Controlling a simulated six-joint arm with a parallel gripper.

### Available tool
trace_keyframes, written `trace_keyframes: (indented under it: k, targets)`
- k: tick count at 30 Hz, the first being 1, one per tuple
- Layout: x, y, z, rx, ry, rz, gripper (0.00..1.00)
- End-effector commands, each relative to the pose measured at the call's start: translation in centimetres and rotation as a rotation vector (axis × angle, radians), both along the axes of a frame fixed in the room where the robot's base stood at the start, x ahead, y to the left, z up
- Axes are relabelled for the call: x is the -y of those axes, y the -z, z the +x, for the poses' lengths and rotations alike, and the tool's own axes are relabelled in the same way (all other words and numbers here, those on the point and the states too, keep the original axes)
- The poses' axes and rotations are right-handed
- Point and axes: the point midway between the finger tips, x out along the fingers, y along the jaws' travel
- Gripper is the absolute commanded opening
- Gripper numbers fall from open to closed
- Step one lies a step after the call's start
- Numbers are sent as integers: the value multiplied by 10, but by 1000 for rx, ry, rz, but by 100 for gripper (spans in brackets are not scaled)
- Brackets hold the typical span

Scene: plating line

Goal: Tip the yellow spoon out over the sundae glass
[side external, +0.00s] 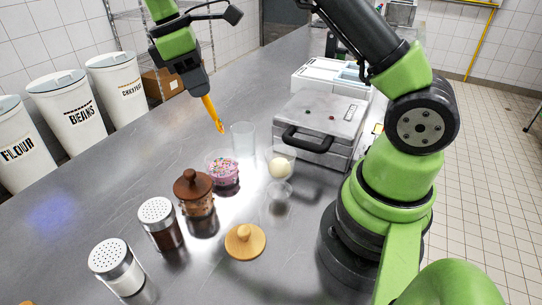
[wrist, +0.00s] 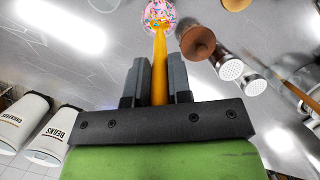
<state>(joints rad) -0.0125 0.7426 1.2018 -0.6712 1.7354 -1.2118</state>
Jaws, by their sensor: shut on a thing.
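My gripper (side external: 199,92) is shut on the handle of the yellow spoon (side external: 211,113), which hangs steeply down, its tip above the counter. In the wrist view the spoon (wrist: 159,75) stands between the fingers, its far end overlapping the pink and multicoloured sprinkles (wrist: 158,12). I cannot tell whether the spoon's bowl carries any. In the side view the spoon tip is above and behind the clear sprinkle tub (side external: 222,163), apart from it. The sundae glass (side external: 280,185), a stemmed clear glass with a pale scoop (side external: 279,167) in it, stands upright to the right of the tub.
An empty clear glass (side external: 243,138) stands behind the tub. A jar with a brown lid (side external: 193,185), two shakers (side external: 160,225) and a wooden lid (side external: 245,241) are nearer the front. A steel press (side external: 318,125) stands behind the sundae glass. The left counter is clear.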

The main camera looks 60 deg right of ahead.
Motion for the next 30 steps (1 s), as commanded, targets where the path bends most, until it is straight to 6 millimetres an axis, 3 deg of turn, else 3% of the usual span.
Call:
trace_keyframes:
  k: [5,12,18,23,30]
  targets:
    - [1,-15,-20,2,-84,-4,0]
    - [5,-40,-77,-1,-310,-11,0]
    - [9,-46,-119,-8,-457,-14,0]
    - [10,-45,-134,-13,-510,-14,0]
    - [11,-35,-136,-17,-519,-14,0]
